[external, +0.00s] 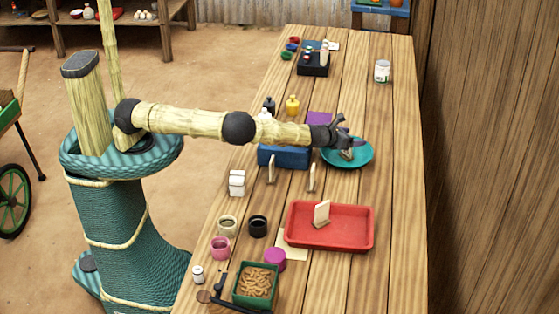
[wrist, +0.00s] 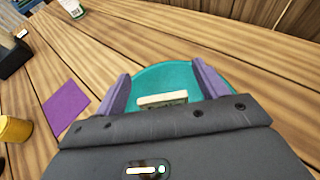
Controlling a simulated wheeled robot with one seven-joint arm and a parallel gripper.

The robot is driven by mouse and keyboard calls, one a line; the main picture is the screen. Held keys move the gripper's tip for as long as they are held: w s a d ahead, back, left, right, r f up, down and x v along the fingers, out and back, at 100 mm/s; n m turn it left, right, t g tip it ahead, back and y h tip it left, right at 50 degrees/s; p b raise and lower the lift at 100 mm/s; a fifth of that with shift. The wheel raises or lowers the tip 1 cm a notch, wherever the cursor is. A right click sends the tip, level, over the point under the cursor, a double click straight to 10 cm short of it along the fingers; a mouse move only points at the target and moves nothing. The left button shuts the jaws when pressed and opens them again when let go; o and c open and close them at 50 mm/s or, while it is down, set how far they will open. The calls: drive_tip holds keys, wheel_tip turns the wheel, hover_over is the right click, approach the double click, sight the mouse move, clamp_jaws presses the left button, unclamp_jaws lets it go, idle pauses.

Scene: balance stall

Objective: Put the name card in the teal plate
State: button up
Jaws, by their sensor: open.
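The teal plate (external: 365,160) lies on the table below my gripper (external: 344,143). A small pale name card (external: 346,155) is in the plate; I cannot tell whether it stands or leans. In the wrist view the card (wrist: 162,101) shows edge-up between the two spread purple fingers of my gripper (wrist: 163,88), with the plate (wrist: 165,75) behind it. The fingers are open, with gaps to the card on both sides. The gripper hides part of the plate and the card's lower part.
Similar cards stand on the table (external: 271,170), near the blue box (external: 284,156), and in the red tray (external: 345,237). A purple mat (wrist: 66,106) and yellow bottle (external: 292,105) are nearby. The table right of the plate is clear.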

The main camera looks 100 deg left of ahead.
drive_tip(key=shift+r, duration=0.1)
wheel_tip(320, 180, up, 7)
drive_tip(key=p, duration=0.4)
idle(0.5)
